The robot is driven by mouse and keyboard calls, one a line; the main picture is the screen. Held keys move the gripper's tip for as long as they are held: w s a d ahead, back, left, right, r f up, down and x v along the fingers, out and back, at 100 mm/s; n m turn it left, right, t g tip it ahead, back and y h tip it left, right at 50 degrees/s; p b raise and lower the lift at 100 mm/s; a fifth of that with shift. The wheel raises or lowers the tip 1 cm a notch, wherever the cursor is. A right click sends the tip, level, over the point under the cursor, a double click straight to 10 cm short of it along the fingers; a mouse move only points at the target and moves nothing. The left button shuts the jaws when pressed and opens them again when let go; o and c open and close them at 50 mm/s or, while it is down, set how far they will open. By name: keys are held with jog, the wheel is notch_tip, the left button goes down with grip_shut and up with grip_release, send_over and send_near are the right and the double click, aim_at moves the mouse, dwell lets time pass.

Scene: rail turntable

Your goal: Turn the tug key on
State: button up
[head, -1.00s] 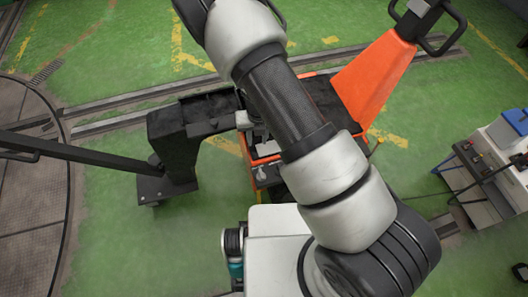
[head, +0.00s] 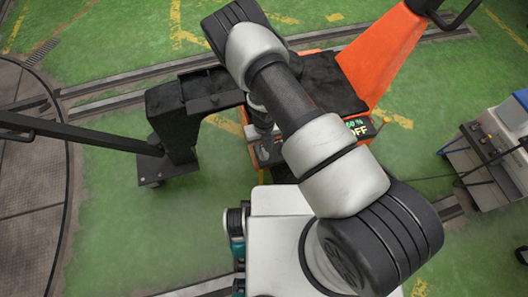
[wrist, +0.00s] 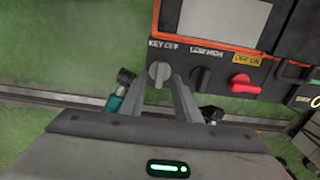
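The tug is the orange and black vehicle (head: 385,55) in the head view. In the wrist view its panel has a grey key knob (wrist: 158,72) under the label KEY OFF. My gripper (wrist: 161,84) has its fingers apart, one on each side of the knob's lower end. I see green floor between the fingers, and cannot tell whether either touches the knob. In the head view my gripper (head: 262,130) is at the tug's panel, partly hidden by my arm.
Right of the key knob are a dark LOW/HIGH knob (wrist: 200,78) and a red OFF/ON knob (wrist: 243,84). A black post with a bar (head: 172,120) stands left of the tug. A grey cart (head: 490,155) stands at the right. Green floor is open at lower left.

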aim_at(264, 154)
jog(key=shift+f, duration=1.3)
grip_shut()
